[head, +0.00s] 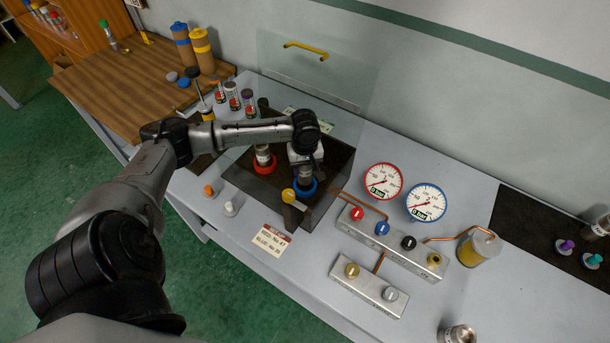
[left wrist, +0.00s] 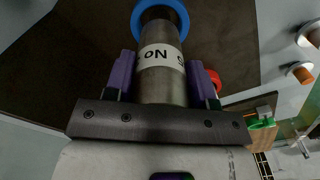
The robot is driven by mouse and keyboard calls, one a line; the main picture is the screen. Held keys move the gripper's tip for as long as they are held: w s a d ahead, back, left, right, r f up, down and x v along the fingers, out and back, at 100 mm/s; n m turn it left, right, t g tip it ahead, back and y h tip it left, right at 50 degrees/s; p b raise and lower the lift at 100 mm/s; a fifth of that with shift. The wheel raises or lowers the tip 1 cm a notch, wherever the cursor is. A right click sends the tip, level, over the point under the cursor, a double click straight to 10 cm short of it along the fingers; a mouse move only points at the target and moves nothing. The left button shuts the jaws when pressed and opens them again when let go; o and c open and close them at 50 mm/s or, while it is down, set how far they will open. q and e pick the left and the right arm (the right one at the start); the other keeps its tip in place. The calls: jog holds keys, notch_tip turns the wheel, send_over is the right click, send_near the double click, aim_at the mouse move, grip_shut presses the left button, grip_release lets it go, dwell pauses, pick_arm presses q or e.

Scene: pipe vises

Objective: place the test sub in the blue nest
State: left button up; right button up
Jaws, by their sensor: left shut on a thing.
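The test sub (head: 306,175) is a grey metal cylinder with a white printed band. In the left wrist view the sub (left wrist: 162,75) lies between the purple finger pads of my left gripper (left wrist: 162,78). In the head view my left gripper (head: 305,158) is shut on it from above. The blue nest (head: 297,194) is a blue ring directly below the sub; its ring (left wrist: 184,20) surrounds the sub's far end in the left wrist view. I cannot tell how deep the sub sits in it. My right gripper is not in view.
A red nest (head: 257,170) holding another cylinder (head: 263,155) is just left. A clear shield (head: 330,75) with a yellow handle stands behind. Two gauges (head: 383,181) and valve blocks (head: 395,238) are to the right. A yellow-knobbed part (head: 289,196) stands in front.

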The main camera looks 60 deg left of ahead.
aim_at(305, 175)
pick_arm(q)
notch_tip(305, 175, down, 4)
jog(key=shift+r, duration=0.2)
jog(key=shift+f, duration=0.35)
jog(key=o, duration=1.3)
jog(key=shift+f, duration=0.1)
